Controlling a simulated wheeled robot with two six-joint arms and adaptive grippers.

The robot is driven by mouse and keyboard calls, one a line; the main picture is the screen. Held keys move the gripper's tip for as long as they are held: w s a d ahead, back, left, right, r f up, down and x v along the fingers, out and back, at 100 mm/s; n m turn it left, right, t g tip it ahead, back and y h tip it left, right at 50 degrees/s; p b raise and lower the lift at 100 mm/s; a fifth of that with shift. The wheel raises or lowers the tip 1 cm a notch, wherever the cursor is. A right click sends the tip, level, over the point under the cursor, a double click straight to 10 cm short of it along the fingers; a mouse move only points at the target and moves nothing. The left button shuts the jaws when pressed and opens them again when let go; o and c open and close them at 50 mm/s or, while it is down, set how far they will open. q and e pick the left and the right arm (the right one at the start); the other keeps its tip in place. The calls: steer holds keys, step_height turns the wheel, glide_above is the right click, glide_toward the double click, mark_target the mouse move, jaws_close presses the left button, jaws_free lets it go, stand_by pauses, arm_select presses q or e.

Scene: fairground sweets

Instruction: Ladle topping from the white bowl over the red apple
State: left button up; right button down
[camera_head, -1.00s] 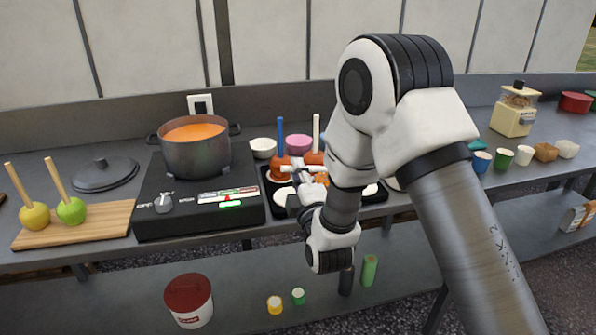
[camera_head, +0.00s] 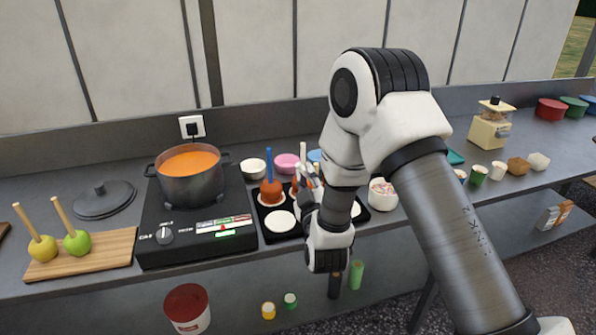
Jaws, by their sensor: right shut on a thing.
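A reddish-orange apple with a blue stick (camera_head: 271,193) stands on the left side of a black tray (camera_head: 262,228). A second reddish apple with a white stick (camera_head: 303,152) stands to its right, mostly hidden behind my right gripper (camera_head: 304,180). That gripper is shut low over the tray, beside or in front of this apple; what it holds is too small and hidden to tell. A white bowl (camera_head: 253,165) stands behind the tray. Another white bowl with speckled contents (camera_head: 383,194) stands right of the tray. My left gripper is out of view.
A pot of orange liquid (camera_head: 190,174) sits on a black hotplate (camera_head: 160,255) left of the tray. A cutting board (camera_head: 110,253) with two apples and a dark lid (camera_head: 104,200) lie further left. Cups and a jar stand at right. My right arm covers the middle right.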

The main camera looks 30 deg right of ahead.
steer(key=s+d+r+m+g+p, duration=0.1)
steer(key=d+r+m+p, duration=0.3)
steer(key=m, duration=0.4)
steer(key=shift+s+d+r+g+h, duration=0.2)
steer(key=shift+d+r+g+h, duration=0.15)
steer(key=shift+d+r, duration=0.4)
steer(key=shift+f, duration=0.15)
steer(key=shift+w, duration=0.1)
